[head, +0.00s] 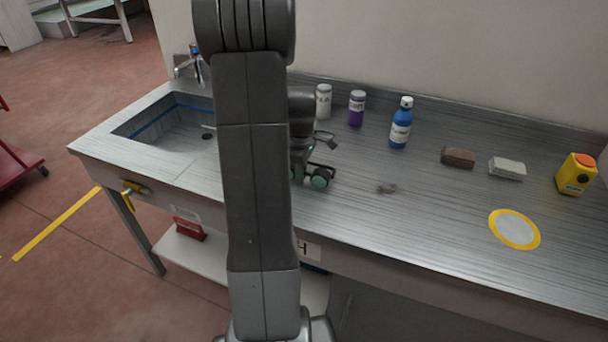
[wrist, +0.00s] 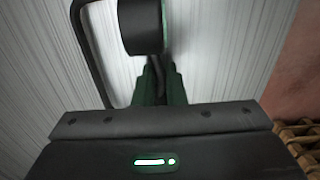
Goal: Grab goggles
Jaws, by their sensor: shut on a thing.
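The dark goggles (head: 321,179) with round green-tinted lenses are at the middle of the steel counter, just right of my arm in the head view. My gripper (head: 299,172) is beside them, partly hidden behind my arm. In the wrist view the green fingers of my gripper (wrist: 160,82) are close together on the goggles (wrist: 140,27), which show as a black round cup and a thin dark loop. The gripper is shut on the goggles. The exact grip is hidden, and I cannot tell whether the goggles touch the counter.
The steel counter (head: 440,219) has a sink (head: 165,125) at left. White (head: 324,101), purple (head: 356,108) and blue (head: 400,127) bottles stand behind. A brown block (head: 458,157), pale block (head: 507,168), yellow container (head: 576,175) and yellow-ringed disc (head: 514,229) are at right.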

